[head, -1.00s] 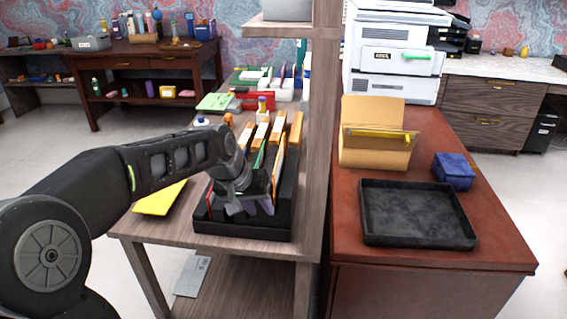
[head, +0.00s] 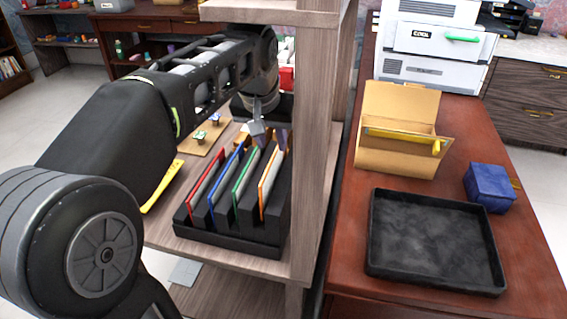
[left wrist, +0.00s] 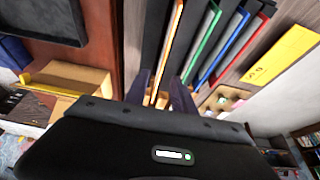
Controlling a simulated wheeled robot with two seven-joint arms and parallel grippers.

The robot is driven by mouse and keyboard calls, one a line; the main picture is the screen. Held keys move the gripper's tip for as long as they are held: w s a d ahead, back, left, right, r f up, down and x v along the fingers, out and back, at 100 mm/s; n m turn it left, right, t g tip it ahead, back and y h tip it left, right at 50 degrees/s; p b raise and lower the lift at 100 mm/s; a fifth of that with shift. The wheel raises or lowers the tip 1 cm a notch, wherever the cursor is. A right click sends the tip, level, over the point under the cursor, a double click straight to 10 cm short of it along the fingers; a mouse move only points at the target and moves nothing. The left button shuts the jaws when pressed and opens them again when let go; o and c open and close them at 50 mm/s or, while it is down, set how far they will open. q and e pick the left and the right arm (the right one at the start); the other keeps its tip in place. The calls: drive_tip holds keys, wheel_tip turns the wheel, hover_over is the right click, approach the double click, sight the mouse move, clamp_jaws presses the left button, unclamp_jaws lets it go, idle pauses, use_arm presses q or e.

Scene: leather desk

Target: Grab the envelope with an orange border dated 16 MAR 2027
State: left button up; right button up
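A black slotted rack (head: 222,243) on the wooden shelf holds upright envelopes with a red border (head: 206,184), a blue border (head: 226,180), a green border (head: 245,176) and an orange border (head: 269,186). The orange-bordered envelope stands in the rightmost slot; no date is readable. My left gripper (head: 269,137) is at the far end of that envelope. In the left wrist view, the orange-bordered envelope (left wrist: 168,55) runs between the two parted fingers of the left gripper (left wrist: 162,90); whether they touch it is unclear. My right gripper is out of sight.
A wooden post (head: 320,130) rises close to the right of the rack. The desk beyond it holds a black tray (head: 437,280), a tan folder box (head: 395,155) and a blue box (head: 489,188). A yellow envelope (head: 160,190) lies left of the rack.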

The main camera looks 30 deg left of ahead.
sight(274, 158)
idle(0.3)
use_arm(q)
drive_tip(key=shift+x, duration=1.25)
drive_tip(key=x, duration=0.5)
drive_tip(key=shift+s+a+f, duration=0.1)
drive_tip(key=shift+a+f, duration=0.05)
drive_tip(key=shift+f, duration=0.05)
clamp_jaws()
